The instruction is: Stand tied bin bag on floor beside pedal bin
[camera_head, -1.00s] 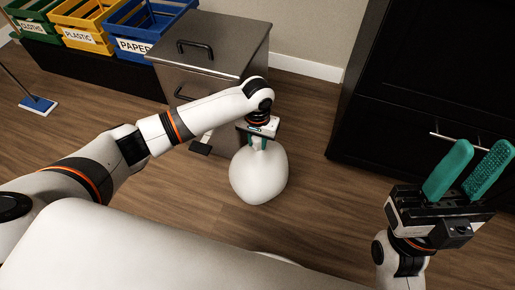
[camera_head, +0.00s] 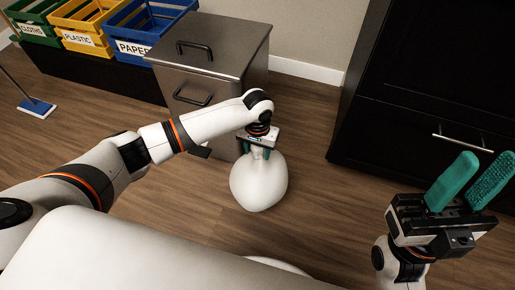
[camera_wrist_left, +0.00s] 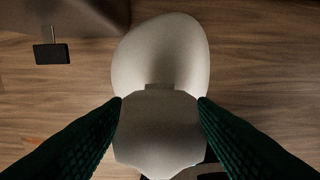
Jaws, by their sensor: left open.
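The tied bin bag (camera_head: 258,184) is white and round and stands upright on the wood floor, just in front of the metal pedal bin (camera_head: 222,62). My left gripper (camera_head: 258,152) points down over its gathered top. The fingers are open, one on each side of the top. In the left wrist view the bag (camera_wrist_left: 162,50) lies below, its pale top (camera_wrist_left: 160,125) between the two green fingers, with small gaps at the tips. My right gripper (camera_head: 468,185) is open and empty at the right, far from the bag.
The bin's black pedal (camera_wrist_left: 52,54) shows beside the bag in the left wrist view. Labelled crates, the nearest a blue PAPER crate (camera_head: 133,47), stand at the back left. A dark cabinet (camera_head: 425,90) stands at right. Floor between bag and cabinet is clear.

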